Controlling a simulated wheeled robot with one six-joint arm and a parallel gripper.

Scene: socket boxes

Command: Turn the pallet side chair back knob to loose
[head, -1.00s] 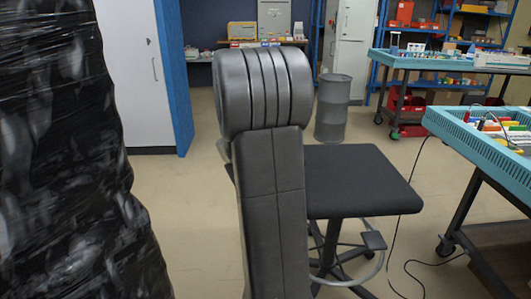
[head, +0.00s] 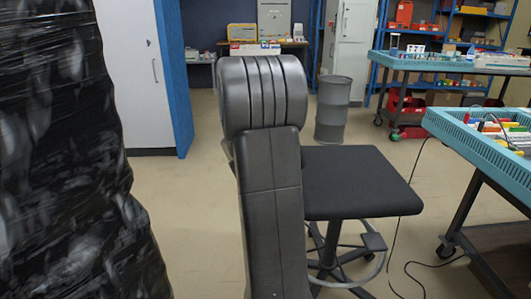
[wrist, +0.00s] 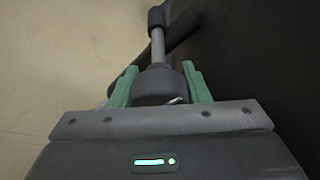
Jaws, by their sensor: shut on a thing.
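In the wrist view, the two green fingers of my gripper (wrist: 160,76) are closed around a dark round knob (wrist: 157,87). A small pale mark shows on the knob's near face. A grey rod with a dark collar runs up from behind the knob. In the head view, a chair with a flat black seat (head: 360,182) stands right of my arm, on a base with a foot ring. My arm hides the chair's left part, and my gripper and the knob do not show there.
A pallet stack wrapped in black film (head: 65,150) stands close on the left. A blue-topped workbench (head: 480,140) stands on the right, with a cable hanging to the floor. A grey drum (head: 333,110) stands behind the chair. Floor is clear between the stack and my arm.

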